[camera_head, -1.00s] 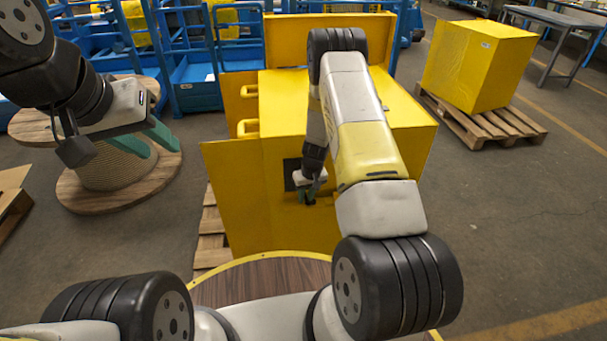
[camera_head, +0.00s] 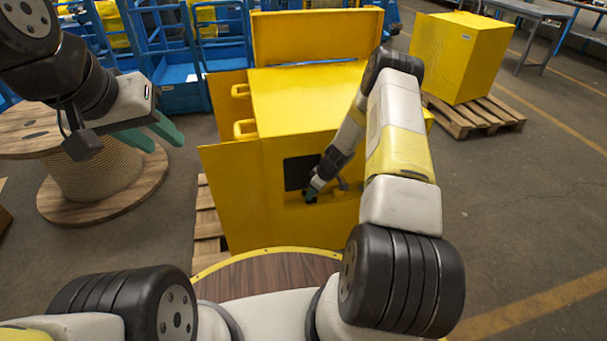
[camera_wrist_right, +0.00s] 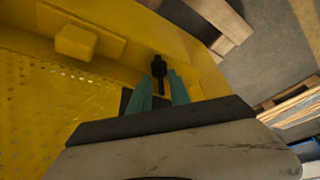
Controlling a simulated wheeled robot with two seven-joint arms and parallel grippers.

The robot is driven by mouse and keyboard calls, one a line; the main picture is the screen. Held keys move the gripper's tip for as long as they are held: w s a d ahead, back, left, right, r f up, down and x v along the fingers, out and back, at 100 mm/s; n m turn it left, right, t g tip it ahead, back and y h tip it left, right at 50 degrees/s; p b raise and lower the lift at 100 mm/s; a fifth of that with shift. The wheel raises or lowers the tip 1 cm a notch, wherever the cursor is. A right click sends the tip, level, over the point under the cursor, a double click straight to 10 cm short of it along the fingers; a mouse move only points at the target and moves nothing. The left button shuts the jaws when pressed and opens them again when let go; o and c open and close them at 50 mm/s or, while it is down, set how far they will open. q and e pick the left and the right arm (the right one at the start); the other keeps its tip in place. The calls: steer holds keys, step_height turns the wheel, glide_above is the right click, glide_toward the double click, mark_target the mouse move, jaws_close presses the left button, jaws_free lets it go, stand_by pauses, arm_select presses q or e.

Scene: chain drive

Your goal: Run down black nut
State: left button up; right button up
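A small black part, seemingly the black nut on a dark stem (camera_wrist_right: 159,68), shows against yellow metal in the right wrist view. My right gripper (camera_wrist_right: 162,82) has its two green fingers apart, one on each side of the dark stem, with slim gaps visible. In the head view the right gripper (camera_head: 311,194) is at the front face of the yellow machine box (camera_head: 300,105), just below a dark square opening (camera_head: 299,172); the nut is too small to make out there. My left gripper (camera_head: 166,140) hangs in the air at left, its green fingers apart and empty.
A wooden cable spool (camera_head: 100,180) stands at left below my left gripper. An open yellow door panel (camera_head: 235,200) is left of my right gripper. A yellow crate (camera_head: 460,58) on a pallet stands at back right.

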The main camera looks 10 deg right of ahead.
steer(key=shift+w+a+f, duration=0.1)
steer(key=shift+w+f, duration=0.05)
steer(key=shift+f, duration=0.4)
steer(key=shift+c, duration=0.2)
jaws_close()
steer(key=shift+a+m, duration=0.1)
steer(key=shift+m, duration=0.2)
steer(key=m, duration=0.2)
steer(key=m+t+h, duration=0.1)
steer(key=m, duration=0.1)
steer(key=m+h, duration=0.1)
steer(key=m, duration=0.1)
steer(key=shift+a+t, duration=0.3)
steer(key=m+h, duration=0.1)
steer(key=m, duration=0.2)
steer(key=m+h, duration=0.1)
steer(key=m, duration=0.2)
steer(key=shift+a+h, duration=0.2)
steer(key=shift+h, duration=0.2)
steer(key=shift+m, duration=0.3)
